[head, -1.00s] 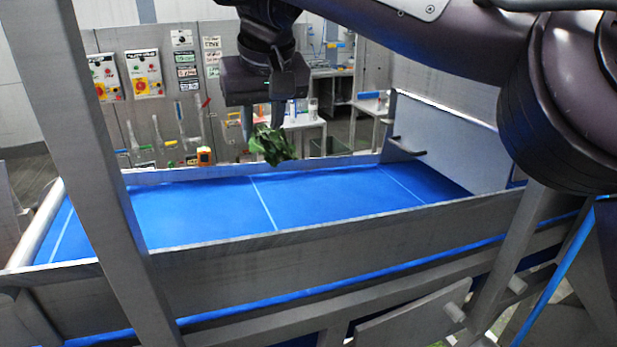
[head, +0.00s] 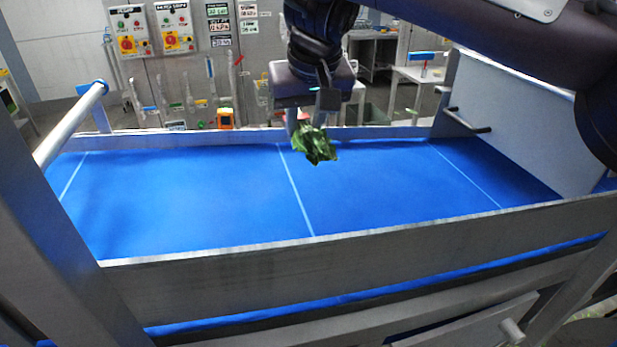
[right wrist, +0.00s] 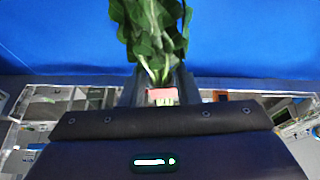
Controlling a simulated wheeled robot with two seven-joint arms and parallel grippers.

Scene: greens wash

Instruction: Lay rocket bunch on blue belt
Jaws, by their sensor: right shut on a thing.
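The rocket bunch (head: 317,146) is a clump of dark green leaves hanging from my right gripper (head: 309,117). In the head view it shows over the far part of the blue belt (head: 200,195); how high it is above the belt I cannot tell. In the right wrist view the leaves (right wrist: 150,30) spread away from the jaws (right wrist: 160,88), which are shut on the pale stems near a reddish band (right wrist: 162,94). The blue belt also fills the top of the right wrist view (right wrist: 250,40). My left gripper is not in view.
A grey metal side wall (head: 350,245) runs along the belt's near edge, and a lower rail (head: 200,138) along the far edge. A grey panel (head: 520,130) stands at the right end, a roller (head: 72,125) at the left. The belt surface is bare.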

